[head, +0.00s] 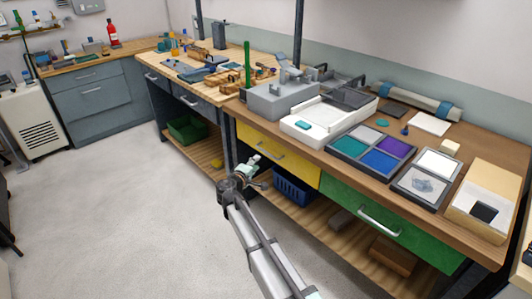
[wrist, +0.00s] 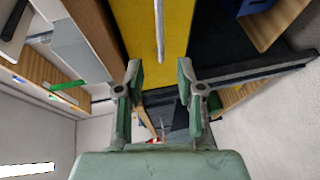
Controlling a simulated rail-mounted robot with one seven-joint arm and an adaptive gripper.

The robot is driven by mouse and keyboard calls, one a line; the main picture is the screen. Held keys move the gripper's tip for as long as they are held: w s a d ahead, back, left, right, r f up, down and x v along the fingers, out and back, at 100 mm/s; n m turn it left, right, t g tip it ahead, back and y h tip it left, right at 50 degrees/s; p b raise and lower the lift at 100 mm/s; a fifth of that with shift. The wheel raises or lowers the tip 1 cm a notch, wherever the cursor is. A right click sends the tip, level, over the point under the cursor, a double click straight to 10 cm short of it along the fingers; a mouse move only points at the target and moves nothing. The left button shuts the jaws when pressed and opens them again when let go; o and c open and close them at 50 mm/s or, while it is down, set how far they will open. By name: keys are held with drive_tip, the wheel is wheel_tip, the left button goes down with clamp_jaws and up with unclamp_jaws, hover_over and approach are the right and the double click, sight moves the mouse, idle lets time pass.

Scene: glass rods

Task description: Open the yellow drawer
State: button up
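The yellow drawer (head: 300,166) is in the workbench front, left of the green drawer, and looks shut. Its front also fills the top middle of the wrist view (wrist: 178,45). Its pale bar handle (wrist: 160,30) runs up and down the wrist view, its lower end near the gap between my fingertips. My gripper (wrist: 160,68) is open, with nothing between its fingers. In the head view my gripper (head: 254,160) is in front of the yellow drawer's left part and hides some of it. I cannot tell whether the fingers touch the drawer.
The green drawer (head: 365,214) is to the right. Below are a blue crate (head: 292,188) and a wooden shelf (head: 310,215). A white tray device (head: 325,118) and colour trays (head: 372,149) stand on top. The floor (head: 130,210) in front is clear.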

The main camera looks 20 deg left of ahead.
sight(266, 153)
drive_tip(key=w, duration=0.4)
drive_tip(key=w+f+p, duration=0.1)
drive_tip(key=w, duration=0.2)
drive_tip(key=w+f, duration=0.1)
drive_tip(key=w, duration=0.3)
drive_tip(key=shift+w+d+f, duration=0.1)
drive_tip(key=shift+w+d, duration=0.05)
drive_tip(key=shift+w, duration=0.15)
drive_tip(key=shift+c, duration=0.3)
clamp_jaws()
